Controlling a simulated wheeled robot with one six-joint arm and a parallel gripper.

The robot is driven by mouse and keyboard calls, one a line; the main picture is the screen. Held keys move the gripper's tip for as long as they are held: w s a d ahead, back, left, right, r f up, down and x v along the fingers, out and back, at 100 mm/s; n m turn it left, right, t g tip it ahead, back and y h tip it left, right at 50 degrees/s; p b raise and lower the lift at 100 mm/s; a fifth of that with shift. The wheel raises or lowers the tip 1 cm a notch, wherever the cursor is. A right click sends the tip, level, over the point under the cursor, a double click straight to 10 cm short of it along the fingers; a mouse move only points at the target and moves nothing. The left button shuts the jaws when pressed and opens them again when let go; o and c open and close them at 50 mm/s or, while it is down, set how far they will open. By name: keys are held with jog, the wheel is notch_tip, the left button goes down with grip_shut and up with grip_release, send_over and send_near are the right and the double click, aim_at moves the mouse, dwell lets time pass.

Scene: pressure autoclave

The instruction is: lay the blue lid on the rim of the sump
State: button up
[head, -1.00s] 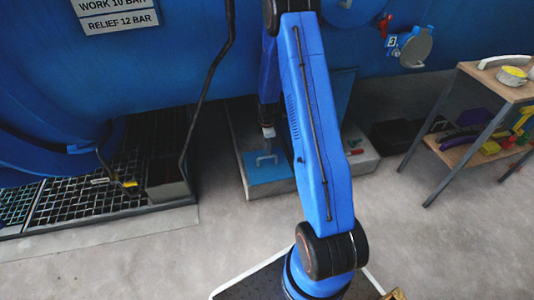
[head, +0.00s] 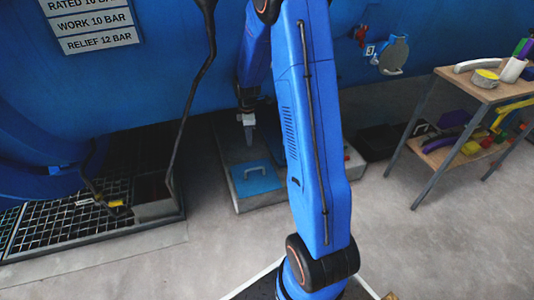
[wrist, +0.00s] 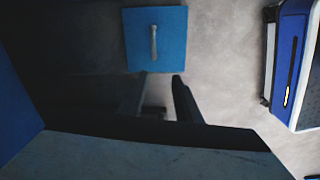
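The blue lid (head: 257,181) is a flat square plate with a bar handle. It lies on a low grey plinth at the foot of the blue vessel. It also shows near the top of the wrist view (wrist: 141,52), apart from my fingers. My gripper (head: 249,134) is above and behind the lid in the head view, pointing down. In the wrist view my fingers (wrist: 158,98) stand apart with nothing seen between them. The sump appears to be the dark open recess (head: 154,208) at the right end of the floor grating, but I cannot be sure.
The floor grating (head: 60,219) lies to the left, with a dark hose hanging near the recess. A wooden-shelved cart (head: 478,88) with loose items stands right. The blue vessel (head: 140,85) fills the back. The floor in front is clear.

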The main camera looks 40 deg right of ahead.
jog(key=s+a+r+m+t, duration=0.1)
jog(key=s+a+r+m, duration=0.25)
jog(key=s+r, duration=0.5)
jog(key=s+a+r+m+t, duration=0.15)
jog(key=s+a+r, duration=0.35)
jog(key=r, duration=0.6)
jog(key=s+a+r+m, duration=0.2)
jog(key=s+r, duration=0.1)
jog(key=s, duration=0.3)
jog(key=s+a+r+m, duration=0.2)
jog(key=s+r, duration=0.1)
jog(key=s, duration=0.3)
jog(key=shift+s+r+t, duration=0.2)
jog(key=shift+t, duration=0.15)
jog(key=s+m, duration=0.1)
jog(key=s, duration=0.2)
jog(key=s+a+m, duration=0.1)
jog(key=s, duration=0.3)
jog(key=s+a+r+m+t, duration=0.1)
jog(key=s, duration=0.2)
jog(key=shift+s+a+m, duration=0.1)
jog(key=shift+s+m, duration=0.05)
jog(key=shift+m, duration=0.25)
jog(key=n+g, duration=0.5)
jog(key=n, duration=1)
send_over(255, 169)
notch_tip(255, 169, down, 35)
jog(key=f, duration=1.8)
jog(key=shift+w+f, duration=0.2)
jog(key=shift+w, duration=0.1)
